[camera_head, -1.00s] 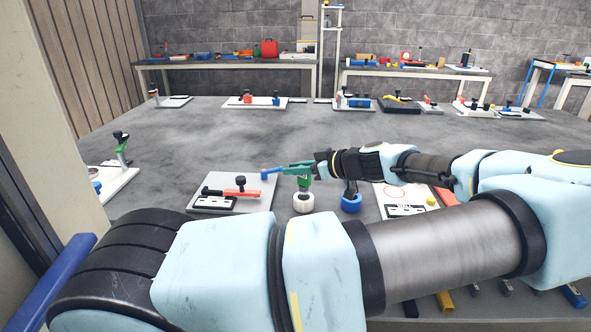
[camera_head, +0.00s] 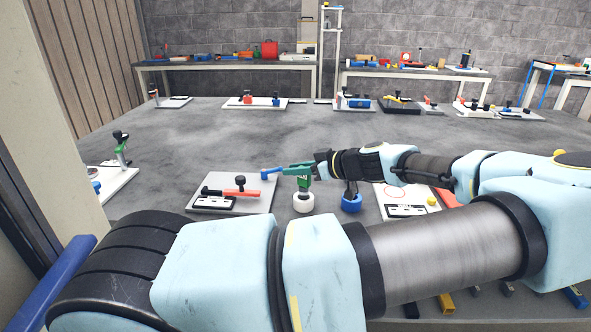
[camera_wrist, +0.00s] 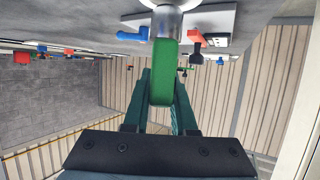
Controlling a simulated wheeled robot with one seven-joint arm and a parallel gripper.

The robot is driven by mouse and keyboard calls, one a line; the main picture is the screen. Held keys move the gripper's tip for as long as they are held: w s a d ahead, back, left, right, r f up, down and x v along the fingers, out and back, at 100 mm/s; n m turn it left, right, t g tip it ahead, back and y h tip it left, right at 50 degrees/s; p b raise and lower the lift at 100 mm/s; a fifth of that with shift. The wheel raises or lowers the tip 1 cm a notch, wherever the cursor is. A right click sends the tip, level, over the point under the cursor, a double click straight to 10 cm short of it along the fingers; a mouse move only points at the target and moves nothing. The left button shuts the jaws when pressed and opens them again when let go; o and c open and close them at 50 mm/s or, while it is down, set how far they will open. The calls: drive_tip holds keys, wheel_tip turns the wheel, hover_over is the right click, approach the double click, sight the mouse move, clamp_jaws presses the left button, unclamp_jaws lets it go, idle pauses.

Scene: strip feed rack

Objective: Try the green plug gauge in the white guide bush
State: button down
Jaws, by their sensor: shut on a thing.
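The green plug gauge (camera_wrist: 163,72) is between the jaws of my gripper (camera_wrist: 160,90), which are shut on its green handle. In the head view my gripper (camera_head: 298,169) reaches in from the right, with the gauge (camera_head: 304,182) hanging upright below it. The white guide bush (camera_head: 303,203) stands directly under the gauge. In the wrist view the gauge's far end meets a pale round part at the top edge. The gauge is in line with the bush, but I cannot tell how far its pin is inside.
A blue bush (camera_head: 351,204) with a dark-topped piece stands close on the right. A grey plate (camera_head: 250,205) with a red-and-black clamp lies on the left, and a white plate (camera_head: 397,192) on the right. My own arm hides much of the near table.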

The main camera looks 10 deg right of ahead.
sight(298, 180)
drive_tip(key=shift+f+b, duration=1.4)
drive_tip(key=shift+f, duration=0.35)
drive_tip(key=c, duration=0.6)
unclamp_jaws()
drive_tip(key=shift+c, duration=0.2)
drive_tip(key=b+v, duration=0.3)
drive_tip(key=v, duration=0.8)
drive_tip(key=shift+r, duration=0.1)
